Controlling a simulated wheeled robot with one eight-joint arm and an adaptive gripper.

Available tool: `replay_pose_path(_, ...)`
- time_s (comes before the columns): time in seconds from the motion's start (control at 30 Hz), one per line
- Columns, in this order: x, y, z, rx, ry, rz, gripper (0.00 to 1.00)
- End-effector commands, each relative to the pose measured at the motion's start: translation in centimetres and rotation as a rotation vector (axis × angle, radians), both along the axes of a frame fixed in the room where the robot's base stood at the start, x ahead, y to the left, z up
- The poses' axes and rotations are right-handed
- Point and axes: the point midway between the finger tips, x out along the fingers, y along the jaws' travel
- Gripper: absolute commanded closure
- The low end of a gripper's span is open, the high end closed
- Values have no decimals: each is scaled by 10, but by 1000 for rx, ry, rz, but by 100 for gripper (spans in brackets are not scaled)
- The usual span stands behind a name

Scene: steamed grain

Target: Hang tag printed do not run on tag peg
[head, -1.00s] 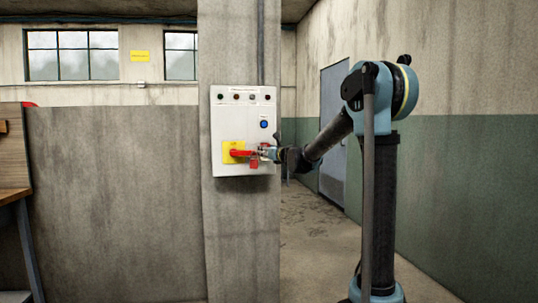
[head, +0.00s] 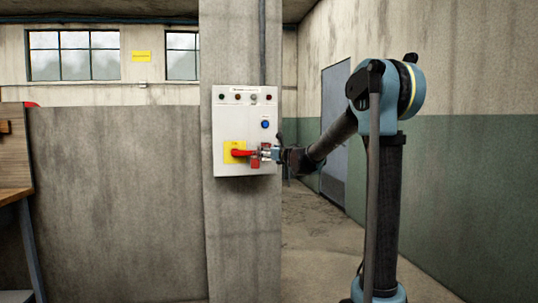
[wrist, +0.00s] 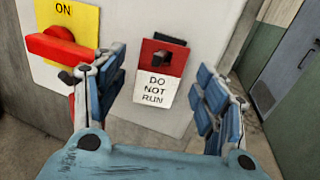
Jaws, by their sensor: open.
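The tag (wrist: 155,88) has a red top and a white lower part printed DO NOT RUN. It is upright against the front of the light grey control box (head: 228,120). A dark tag peg (wrist: 161,60) shows at the tag's red top, and the tag appears to hang on it. My gripper (wrist: 160,68) is open, with one finger on each side of the tag and gaps between them. In the head view my gripper (head: 270,154) is at the box's lower right, where the tag is too small to make out clearly.
A red switch handle (wrist: 55,48) on a yellow plate (wrist: 84,20) marked ON is close to my left finger. The box is fixed to a concrete pillar (head: 240,240). A grey door (head: 335,130) stands to the right, with open floor before it.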

Motion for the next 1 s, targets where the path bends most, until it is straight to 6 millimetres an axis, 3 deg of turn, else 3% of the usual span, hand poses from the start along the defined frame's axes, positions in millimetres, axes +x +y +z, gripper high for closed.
replay_pose_path(0.4,-42,-28,-1,-1,1,-1,34)
replay_pose_path(0.7,-55,-41,0,32,16,-22,34)
replay_pose_path(0.77,-58,-53,3,83,36,-58,34)
replay_pose_path(0.87,-67,-88,6,235,99,-160,34)
replay_pose_path(1.0,-89,-158,0,538,219,-350,34)
